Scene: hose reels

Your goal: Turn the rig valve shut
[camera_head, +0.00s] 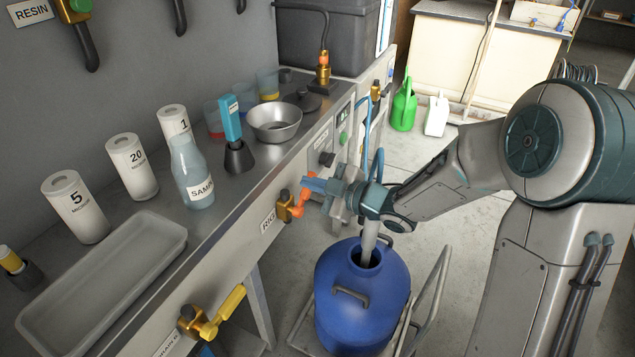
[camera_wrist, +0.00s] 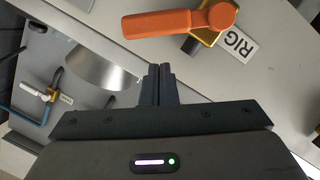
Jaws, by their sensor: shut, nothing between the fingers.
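The rig valve has an orange lever (camera_head: 304,201) on a brass body (camera_head: 285,208), on the bench front beside the RIG label (camera_head: 268,223). In the wrist view the orange lever (camera_wrist: 175,23) reaches left from the brass body (camera_wrist: 210,18), with the RIG label (camera_wrist: 237,44) to its lower right. My gripper (camera_head: 318,186) is close to the lever in the head view and partly overlaps it there. In the wrist view my gripper (camera_wrist: 160,70) is shut and empty, with its fingertips just below the lever and a small gap between them.
A blue drum (camera_head: 340,317) stands on a trolley below my wrist, with a grey pipe (camera_head: 369,236) in its mouth. A yellow-handled valve (camera_head: 222,311) is nearer on the bench front. A tray, bottle and several cups stand on the bench.

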